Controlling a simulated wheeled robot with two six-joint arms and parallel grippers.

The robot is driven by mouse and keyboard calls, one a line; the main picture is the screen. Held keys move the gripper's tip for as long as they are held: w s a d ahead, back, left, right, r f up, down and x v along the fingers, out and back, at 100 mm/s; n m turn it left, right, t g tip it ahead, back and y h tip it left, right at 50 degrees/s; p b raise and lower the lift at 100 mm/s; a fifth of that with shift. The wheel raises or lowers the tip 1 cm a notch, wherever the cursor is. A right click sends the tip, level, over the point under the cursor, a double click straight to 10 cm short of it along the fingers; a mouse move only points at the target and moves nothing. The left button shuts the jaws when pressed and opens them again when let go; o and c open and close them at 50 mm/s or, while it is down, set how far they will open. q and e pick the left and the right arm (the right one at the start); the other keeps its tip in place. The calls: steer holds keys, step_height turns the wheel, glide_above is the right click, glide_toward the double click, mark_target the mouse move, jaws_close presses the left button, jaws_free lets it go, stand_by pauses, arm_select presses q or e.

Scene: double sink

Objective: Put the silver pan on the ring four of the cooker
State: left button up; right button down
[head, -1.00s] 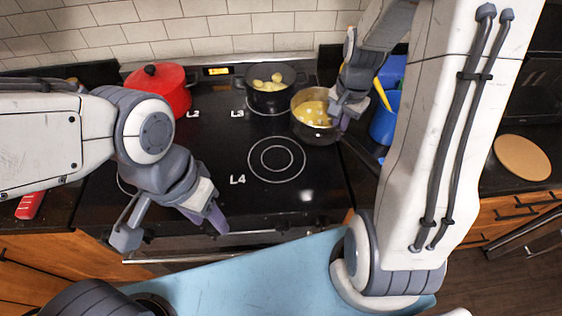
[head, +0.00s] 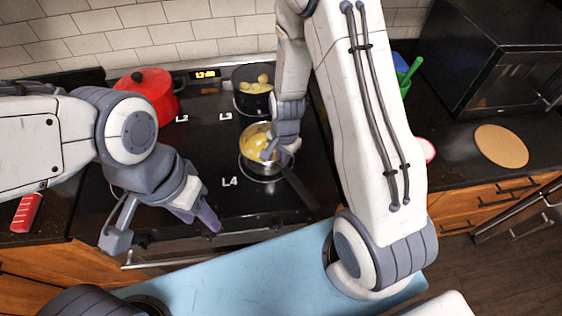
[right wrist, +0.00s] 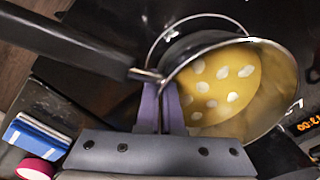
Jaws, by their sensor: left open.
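The silver pan (head: 247,160), filled with yellow food with white pieces, is at ring four (head: 266,179), labelled L4; part of the ring shows at the pan's near side. I cannot tell whether its base touches the cooker (head: 190,165). My right gripper (head: 277,150) is shut on the pan's rim near the handle. In the right wrist view both fingers (right wrist: 162,108) pinch the rim of the pan (right wrist: 272,100), and a pale ring arc shows behind it. The dark handle (head: 300,189) points to the near right. My left gripper (head: 162,226) is open and empty over the cooker's front left.
A red lidded pot (head: 160,90) stands at the back left. A black pot (head: 253,88) with yellow pieces stands at the back, behind the pan. A round wooden board (head: 501,146) and a microwave (head: 495,65) are on the right counter.

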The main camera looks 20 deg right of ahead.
steer(key=shift+f, duration=0.3)
steer(key=shift+f, duration=0.1)
steer(key=c, duration=1.1)
jaws_free()
